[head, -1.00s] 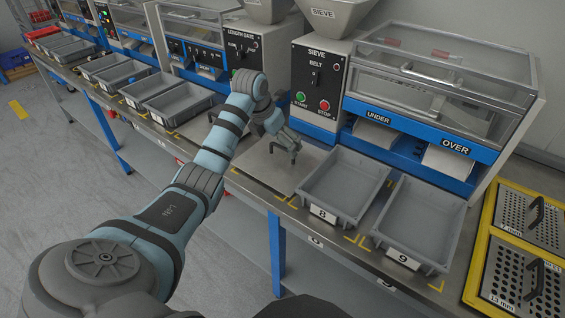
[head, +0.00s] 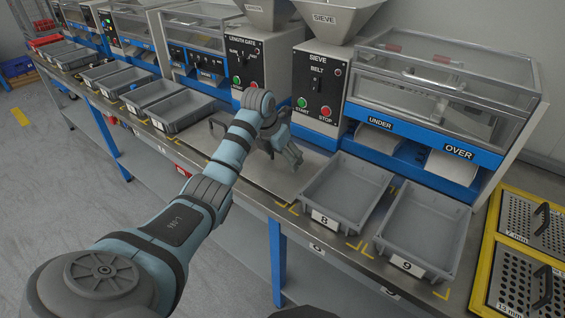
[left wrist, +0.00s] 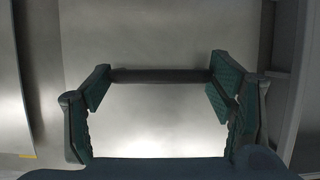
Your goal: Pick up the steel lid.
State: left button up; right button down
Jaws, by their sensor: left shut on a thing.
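The steel lid (head: 270,178) is a flat, bright plate on the bench, left of the grey bin marked 8. It also fills much of the left wrist view (left wrist: 160,40), with a dark bar handle (left wrist: 160,75) across it. My left gripper (head: 292,160) is low over the lid. In the left wrist view, my left gripper (left wrist: 160,90) has one green-padded finger at each end of the handle, shut on it. The arm and gripper hide part of the lid in the head view. I cannot tell whether the lid is clear of the bench. My right gripper is not in view.
Grey bins marked 8 (head: 345,190) and 9 (head: 425,225) stand right of the lid. The sieve machine (head: 318,85) rises close behind. Perforated plates (head: 520,285) with handles lie in a yellow frame at far right. More grey bins (head: 180,108) line the bench leftward.

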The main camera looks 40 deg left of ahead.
aim_at(281, 165)
pick_arm(q)
jog(key=shift+r, duration=0.1)
